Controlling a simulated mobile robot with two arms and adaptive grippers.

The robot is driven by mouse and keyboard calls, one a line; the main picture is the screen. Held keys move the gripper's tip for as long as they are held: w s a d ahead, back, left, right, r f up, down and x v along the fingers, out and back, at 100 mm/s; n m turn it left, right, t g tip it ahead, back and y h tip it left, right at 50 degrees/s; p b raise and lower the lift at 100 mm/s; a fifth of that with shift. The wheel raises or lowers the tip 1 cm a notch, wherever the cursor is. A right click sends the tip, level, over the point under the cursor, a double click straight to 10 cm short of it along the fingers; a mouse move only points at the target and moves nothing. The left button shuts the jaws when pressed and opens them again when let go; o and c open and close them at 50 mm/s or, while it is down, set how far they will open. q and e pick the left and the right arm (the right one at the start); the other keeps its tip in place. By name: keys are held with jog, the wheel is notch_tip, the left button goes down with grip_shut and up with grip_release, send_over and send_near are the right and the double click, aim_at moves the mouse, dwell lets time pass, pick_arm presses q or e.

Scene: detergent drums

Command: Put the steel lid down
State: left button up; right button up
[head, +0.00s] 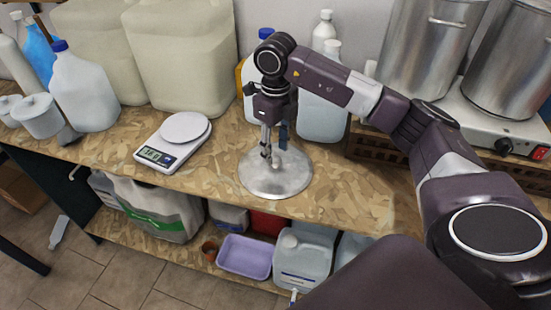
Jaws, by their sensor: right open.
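The steel lid (275,182) is a round, flat grey disc. It lies on the wooden bench top, near the front edge and right of the scale. My right gripper (272,150) is directly above the lid, pointing down, with its fingers open. The fingertips are close to the middle of the lid; whether they touch it or its knob cannot be told. The gripper hides part of the lid's centre. My left gripper is not in view.
A kitchen scale (175,141) stands left of the lid. Jugs, including a large beige canister (183,50), line the back. Steel pots (428,45) stand at the right behind my arm. A lower shelf holds a purple tub (245,257). Bench is clear just left of the lid.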

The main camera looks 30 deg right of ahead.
aim_at(276, 159)
notch_tip(276, 159, up, 8)
jog(key=b, duration=0.1)
dwell(0.7)
